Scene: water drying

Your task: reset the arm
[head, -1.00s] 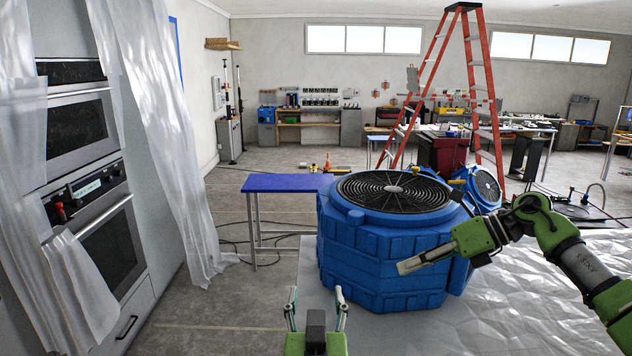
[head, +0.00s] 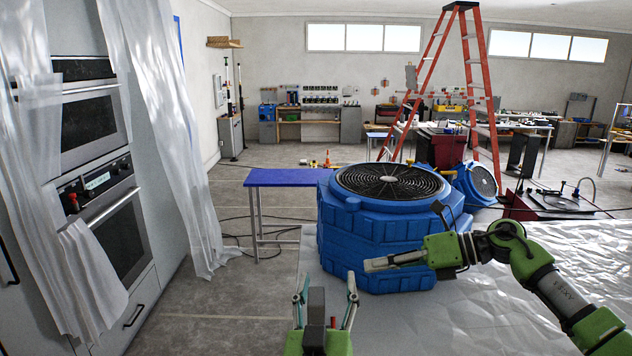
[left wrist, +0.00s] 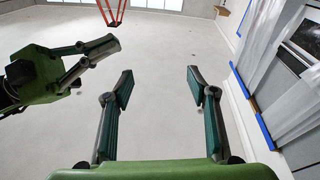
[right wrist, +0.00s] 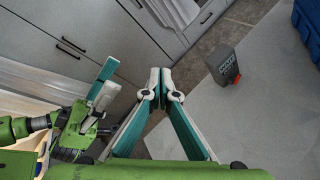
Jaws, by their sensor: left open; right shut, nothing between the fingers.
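My left gripper (head: 325,284) points up at the bottom middle of the head view. Its two fingers are spread with nothing between them, which also shows in the left wrist view (left wrist: 160,76). My right gripper (head: 372,265) reaches in from the right in front of the blue fan unit. Its fingers meet at the tips in the right wrist view (right wrist: 160,78), and they hold nothing. The two grippers are close together but apart. My right gripper shows at the upper left of the left wrist view.
The big blue fan unit (head: 348,238) stands just beyond my grippers on a pale sheet (head: 480,300). A blue-topped table (head: 285,177) is behind it. Ovens (head: 95,125) and plastic curtains (head: 165,120) line the left.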

